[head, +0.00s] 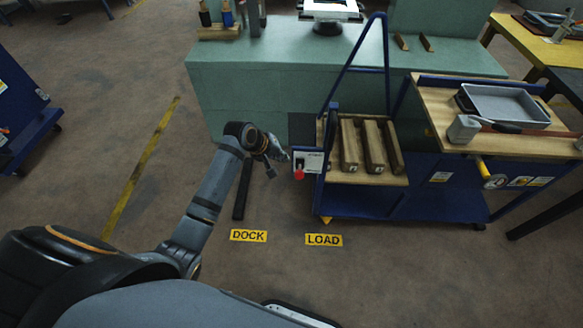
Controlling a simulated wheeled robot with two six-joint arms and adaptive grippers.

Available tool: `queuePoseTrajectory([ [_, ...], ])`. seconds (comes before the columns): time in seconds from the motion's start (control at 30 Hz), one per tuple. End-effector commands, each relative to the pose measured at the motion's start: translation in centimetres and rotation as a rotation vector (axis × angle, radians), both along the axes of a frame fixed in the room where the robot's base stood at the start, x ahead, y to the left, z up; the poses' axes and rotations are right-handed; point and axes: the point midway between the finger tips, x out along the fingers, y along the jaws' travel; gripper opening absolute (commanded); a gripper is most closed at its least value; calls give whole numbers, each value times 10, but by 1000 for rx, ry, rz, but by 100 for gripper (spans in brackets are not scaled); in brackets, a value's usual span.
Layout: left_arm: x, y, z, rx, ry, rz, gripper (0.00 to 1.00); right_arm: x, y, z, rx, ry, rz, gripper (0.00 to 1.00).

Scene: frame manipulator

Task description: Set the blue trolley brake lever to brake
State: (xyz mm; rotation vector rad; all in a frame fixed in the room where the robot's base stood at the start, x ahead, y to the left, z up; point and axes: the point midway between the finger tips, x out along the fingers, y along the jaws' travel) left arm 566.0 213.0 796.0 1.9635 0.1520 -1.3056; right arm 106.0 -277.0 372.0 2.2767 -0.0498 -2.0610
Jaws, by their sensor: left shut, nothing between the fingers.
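The blue trolley (410,203) stands right of centre in the head view, with wooden decks and a tall blue handle frame. A pale panel (313,161) is at its left end. A red knob (299,174) sits at the panel's lower left, which looks like the end of the brake lever; the lever's setting is too small to read. My left gripper (277,160) is shut and empty, just left of the panel and close to the knob. I cannot tell if it touches either. My right gripper is not in view.
Wooden blocks (374,147) lie on the trolley's low deck; a grey tray (505,104) and mallet (463,129) are on the upper one. A green bench (235,85) stands behind. Yellow DOCK (248,236) and LOAD (323,240) labels mark the clear floor in front.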

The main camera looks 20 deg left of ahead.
Motion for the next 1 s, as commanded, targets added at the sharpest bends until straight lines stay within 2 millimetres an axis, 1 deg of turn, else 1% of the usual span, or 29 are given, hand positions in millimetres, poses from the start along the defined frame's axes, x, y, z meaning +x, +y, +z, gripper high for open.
queuePoseTrajectory([
  [0.03,6,-4,-10,-2,1,1,0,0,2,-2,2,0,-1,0],
  [0.07,8,-6,-15,-2,1,0,0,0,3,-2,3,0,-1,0],
  [0.2,4,-21,-30,-1,0,-1,0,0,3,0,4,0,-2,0],
  [0.3,2,-27,-38,0,1,-1,0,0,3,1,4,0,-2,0],
  [0.47,1,-31,-43,2,-1,0,0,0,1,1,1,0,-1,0],
  [0.8,1,-31,-44,2,-3,0,0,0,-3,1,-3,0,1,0],
  [1.0,7,-33,-49,11,-38,0,0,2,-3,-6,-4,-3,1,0],
])
